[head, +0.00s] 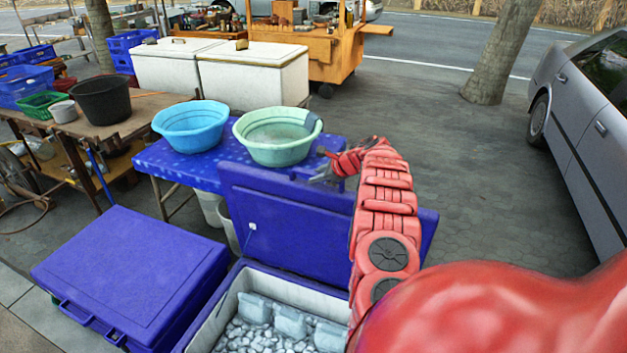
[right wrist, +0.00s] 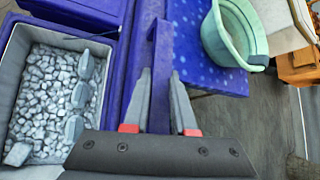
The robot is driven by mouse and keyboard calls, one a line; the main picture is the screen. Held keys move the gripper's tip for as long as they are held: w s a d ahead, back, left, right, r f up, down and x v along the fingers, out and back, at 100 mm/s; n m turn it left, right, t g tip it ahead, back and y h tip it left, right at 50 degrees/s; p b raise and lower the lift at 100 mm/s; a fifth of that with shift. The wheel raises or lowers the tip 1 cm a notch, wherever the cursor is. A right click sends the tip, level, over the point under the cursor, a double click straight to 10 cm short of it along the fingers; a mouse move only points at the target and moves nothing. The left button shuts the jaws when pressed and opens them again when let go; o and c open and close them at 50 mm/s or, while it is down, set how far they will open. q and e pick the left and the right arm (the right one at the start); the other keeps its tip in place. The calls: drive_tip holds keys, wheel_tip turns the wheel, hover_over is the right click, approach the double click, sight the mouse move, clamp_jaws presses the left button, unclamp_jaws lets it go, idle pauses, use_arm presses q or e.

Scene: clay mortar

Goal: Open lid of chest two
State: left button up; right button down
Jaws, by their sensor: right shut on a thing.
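Two blue chests stand at the front. The right chest (head: 209,307) is open, with white inner walls, and its blue lid (head: 285,235) stands raised, roughly upright, at its back edge. The left chest (head: 130,265) has its lid down. My right gripper (head: 322,177) is at the top edge of the raised lid. My right arm hides part of the lid and the chest's right side. My left gripper is not in view.
Ice and several pale grey blocks (head: 290,322) lie in the open chest. Behind the lid, a blue table (head: 178,165) carries a blue basin (head: 190,128) and a green basin (head: 275,138). A grey car (head: 590,130) stands at right; the pavement between is clear.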

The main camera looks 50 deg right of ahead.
drive_tip(key=shift+d+f, duration=0.15)
drive_tip(key=shift+d, duration=0.1)
drive_tip(key=c, duration=0.7)
unclamp_jaws()
drive_tip(key=shift+w, duration=0.1)
drive_tip(key=shift+c, duration=0.2)
drive_tip(key=shift+d+b+v, duration=0.2)
drive_tip(key=shift+b+v, duration=0.25)
drive_tip(key=shift+v, duration=0.6)
drive_tip(key=p+v, duration=1.3)
drive_tip(key=v, duration=0.2)
drive_tip(key=shift+a+r, duration=0.15)
drive_tip(key=shift+r, duration=0.1)
